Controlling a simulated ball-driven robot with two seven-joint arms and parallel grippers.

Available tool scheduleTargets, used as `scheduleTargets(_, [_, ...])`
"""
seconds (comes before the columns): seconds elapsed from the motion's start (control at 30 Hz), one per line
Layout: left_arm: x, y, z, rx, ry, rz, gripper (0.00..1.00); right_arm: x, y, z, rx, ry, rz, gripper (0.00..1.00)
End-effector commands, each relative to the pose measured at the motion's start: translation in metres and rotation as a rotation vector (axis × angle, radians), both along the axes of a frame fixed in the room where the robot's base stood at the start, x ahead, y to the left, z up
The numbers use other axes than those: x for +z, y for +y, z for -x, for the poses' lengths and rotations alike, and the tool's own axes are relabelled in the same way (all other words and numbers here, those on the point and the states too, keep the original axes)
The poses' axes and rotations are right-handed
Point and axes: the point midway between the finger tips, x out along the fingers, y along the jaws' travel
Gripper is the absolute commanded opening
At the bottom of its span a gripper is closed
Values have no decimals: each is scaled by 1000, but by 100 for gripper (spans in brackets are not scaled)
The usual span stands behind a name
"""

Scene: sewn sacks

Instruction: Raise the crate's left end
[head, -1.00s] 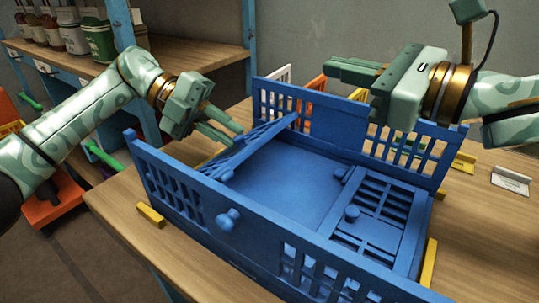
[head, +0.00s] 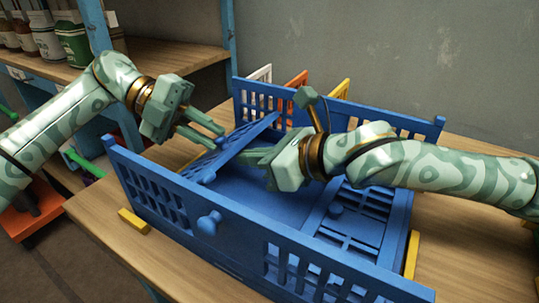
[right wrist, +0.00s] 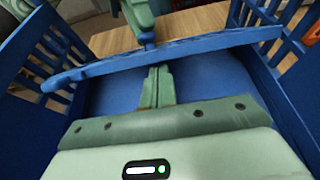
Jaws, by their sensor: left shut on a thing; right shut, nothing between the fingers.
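The blue crate (head: 255,238) stands on the table with both long side walls upright. Its left end panel (head: 240,146) is tilted, leaning inward over the crate floor; it also crosses the right wrist view (right wrist: 200,47). The right end panel (head: 375,222) lies flat inside. My left gripper (head: 220,138) is shut on the left end panel near the middle of its free edge; it also shows in the right wrist view (right wrist: 148,40). My right gripper (head: 247,158) is shut and empty, low inside the crate beside the panel's inner side. Whether its fingertips touch the panel is unclear.
A shelf with bottles (head: 74,42) is at the back left. Bare table lies at the right.

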Motion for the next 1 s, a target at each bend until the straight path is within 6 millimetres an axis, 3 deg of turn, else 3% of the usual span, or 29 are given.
scheduleTargets(0.37, [0, 0, 0, 1, 0, 0, 0, 0, 2, -2, 0, -1, 0, 0])
scheduleTargets(0.77, [-2, -3, 2, -7, 2, -3, 0, 17, 11, -7, 1, -8, -7, 0])
scheduleTargets(0.8, [-2, -3, 2, -9, 2, -3, 20, 18, 11, -7, 1, -10, -8, 0])
scheduleTargets(0.83, [-3, -3, 2, -9, 4, -3, 26, 18, 11, -7, 2, -9, -8, 0])
scheduleTargets(1.0, [-4, -4, 2, -11, 5, -5, 26, 18, 11, -7, 3, -11, -8, 0])
